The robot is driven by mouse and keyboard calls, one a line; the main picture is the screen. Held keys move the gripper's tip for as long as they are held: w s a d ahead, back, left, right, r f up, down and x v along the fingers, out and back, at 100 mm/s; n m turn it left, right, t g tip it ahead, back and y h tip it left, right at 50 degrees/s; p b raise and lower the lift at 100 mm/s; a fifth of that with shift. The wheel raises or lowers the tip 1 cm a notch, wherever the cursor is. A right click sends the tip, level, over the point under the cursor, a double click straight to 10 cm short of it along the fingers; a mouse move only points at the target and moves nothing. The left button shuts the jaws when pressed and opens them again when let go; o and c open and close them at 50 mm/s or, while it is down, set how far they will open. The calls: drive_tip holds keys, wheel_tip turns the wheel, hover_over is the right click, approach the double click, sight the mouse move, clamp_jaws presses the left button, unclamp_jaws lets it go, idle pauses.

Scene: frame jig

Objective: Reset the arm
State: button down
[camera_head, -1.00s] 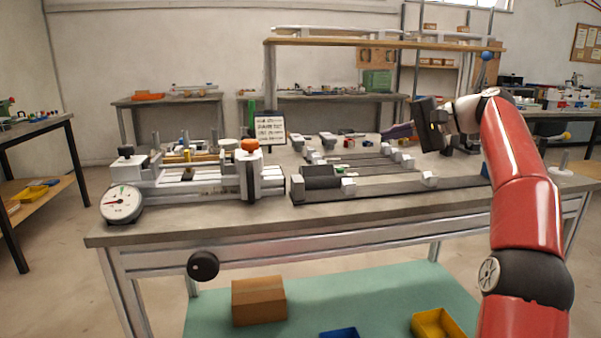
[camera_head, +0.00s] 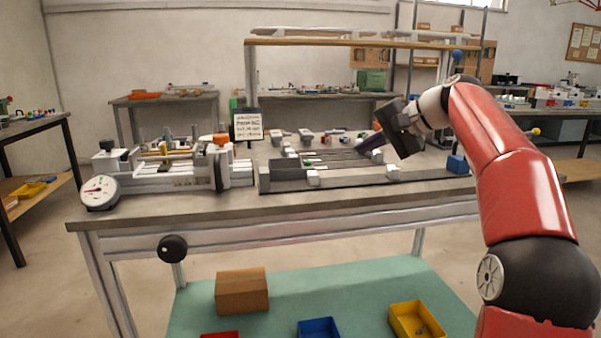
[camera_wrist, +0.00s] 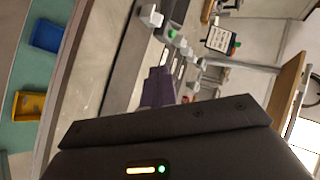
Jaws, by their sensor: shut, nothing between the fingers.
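My red arm reaches in from the right in the head view. Its dark gripper (camera_head: 372,142) is above the right part of the workbench (camera_head: 330,205), pointing left and slightly down. The purplish fingers look closed together with nothing between them. In the wrist view the gripper's dark body fills the bottom, and its purplish fingers (camera_wrist: 158,88) project up over the bench. The frame jig (camera_head: 285,180), with grey rails and white blocks, lies on the bench below and left of the gripper. The gripper appears above the rails; I cannot tell the exact gap.
A clamp fixture with a round dial (camera_head: 99,192) stands at the bench's left. A sign (camera_head: 248,125) stands behind the jig. A blue block (camera_head: 458,164) sits at the right. A raised shelf (camera_head: 360,42) spans the back. A cardboard box (camera_head: 242,291) and bins (camera_head: 417,320) lie below.

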drive_tip(key=s+a+f+h, duration=0.3)
drive_tip(key=s+a, duration=0.1)
drive_tip(key=s, duration=0.3)
drive_tip(key=s+d+f+n+h, duration=0.2)
drive_tip(key=s+f+h, duration=0.1)
drive_tip(key=s+f, duration=0.8)
drive_tip(key=s+d+f+n+h, duration=0.3)
drive_tip(key=s+f, duration=0.8)
drive_tip(key=s, duration=0.7)
drive_tip(key=shift+s+f+n+g, duration=0.2)
drive_tip(key=shift+s+n+g, duration=0.1)
drive_tip(key=shift+s+g, duration=0.1)
